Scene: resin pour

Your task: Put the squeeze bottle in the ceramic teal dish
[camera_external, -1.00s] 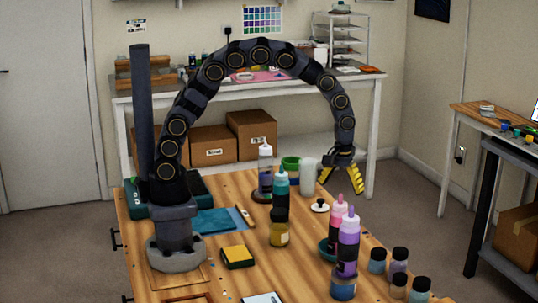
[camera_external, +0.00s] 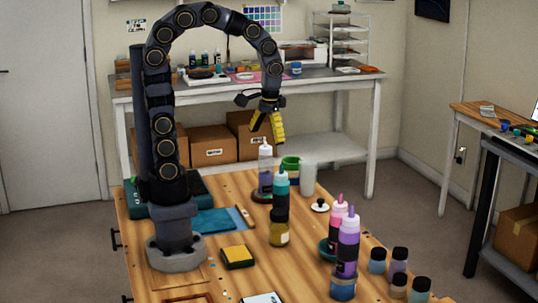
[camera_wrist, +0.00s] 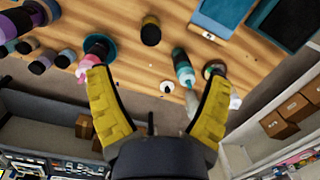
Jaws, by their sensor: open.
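The teal bottle (camera_wrist: 183,66) is right of centre there. My gripper (camera_external: 268,127) is open and empty, raised above the far end of the table, just above the lavender bottle in the picture.
Several small jars (camera_external: 398,276) line the right edge. A yellow-topped block (camera_external: 238,256) lies in front.

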